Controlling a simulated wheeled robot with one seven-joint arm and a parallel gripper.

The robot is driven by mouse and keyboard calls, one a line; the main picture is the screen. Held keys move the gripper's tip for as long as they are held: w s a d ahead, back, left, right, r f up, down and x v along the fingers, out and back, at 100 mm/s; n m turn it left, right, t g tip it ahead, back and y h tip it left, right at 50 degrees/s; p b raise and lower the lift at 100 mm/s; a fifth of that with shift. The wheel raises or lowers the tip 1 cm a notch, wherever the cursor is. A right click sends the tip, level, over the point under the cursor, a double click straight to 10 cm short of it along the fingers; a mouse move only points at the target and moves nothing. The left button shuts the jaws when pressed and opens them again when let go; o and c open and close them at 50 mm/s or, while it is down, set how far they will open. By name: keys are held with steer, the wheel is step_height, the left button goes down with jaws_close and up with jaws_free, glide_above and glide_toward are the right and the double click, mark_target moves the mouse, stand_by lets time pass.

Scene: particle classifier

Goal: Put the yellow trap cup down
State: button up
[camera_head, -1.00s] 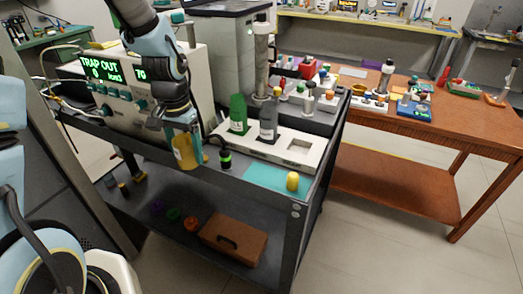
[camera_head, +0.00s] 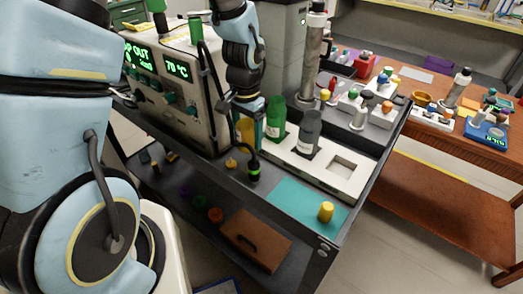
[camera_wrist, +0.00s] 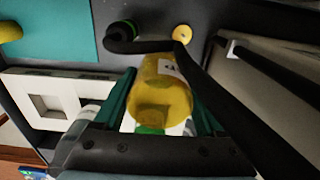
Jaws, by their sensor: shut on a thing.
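The yellow trap cup (camera_head: 244,130) is see-through amber with a white label. In the wrist view, the cup (camera_wrist: 165,88) lies between the two teal fingers of my gripper (camera_wrist: 163,92), which is shut on it. In the head view, my gripper (camera_head: 250,118) holds it at the cart's left part, just left of the green bottle (camera_head: 275,118). My fingers partly hide the cup there. I cannot tell whether its base touches anything.
A white rack (camera_head: 330,178) holds the green and grey (camera_head: 309,132) bottles and has an empty square slot. A black hose end with a green ring (camera_head: 254,170) and a small yellow knob (camera_head: 231,163) are near the cup. A teal mat (camera_head: 295,205) carries a yellow cylinder (camera_head: 326,212).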

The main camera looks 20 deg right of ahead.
mark_target(248, 152)
steer(key=shift+f+p, duration=0.5)
steer(key=shift+f, duration=2.4)
steer(key=shift+f, duration=0.15)
steer(key=o, duration=1.3)
